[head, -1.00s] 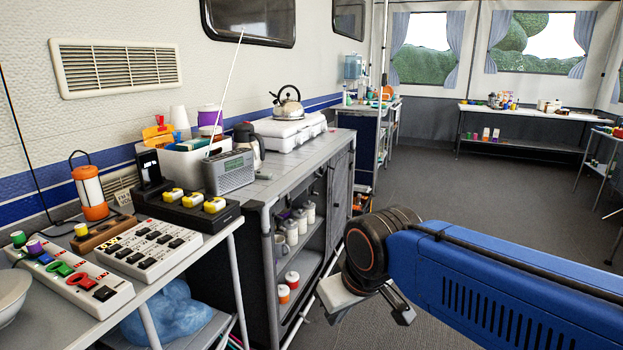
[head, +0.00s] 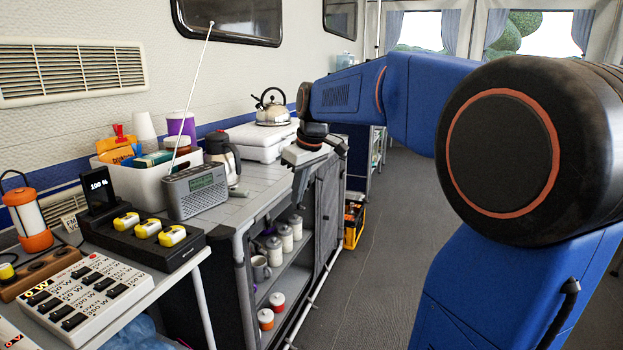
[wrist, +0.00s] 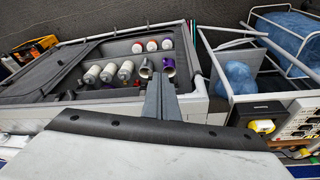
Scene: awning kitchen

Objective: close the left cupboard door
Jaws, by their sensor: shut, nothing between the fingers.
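The cupboard under the tiled counter (head: 262,190) has its left bay open, showing shelves with white jars (head: 285,237), a mug (head: 261,270) and red- and orange-lidded jars (head: 277,302). A grey door panel (head: 328,205) stands at the right end of the bay. A dark panel (wrist: 62,72) also shows at the left in the wrist view; I cannot tell clearly how it is hinged. My gripper (head: 298,198) is shut and empty, pointing down at the counter's front edge, before the open bay. In the wrist view my gripper (wrist: 158,88) overlaps the bay near the mugs; contact is unclear.
A radio (head: 195,190), flask (head: 222,155) and white stove case (head: 252,138) with a kettle (head: 271,108) stand on the counter. A side table with chargers (head: 145,240) is at the left. A yellow crate (head: 353,228) sits beyond the cupboard. The floor in front is clear.

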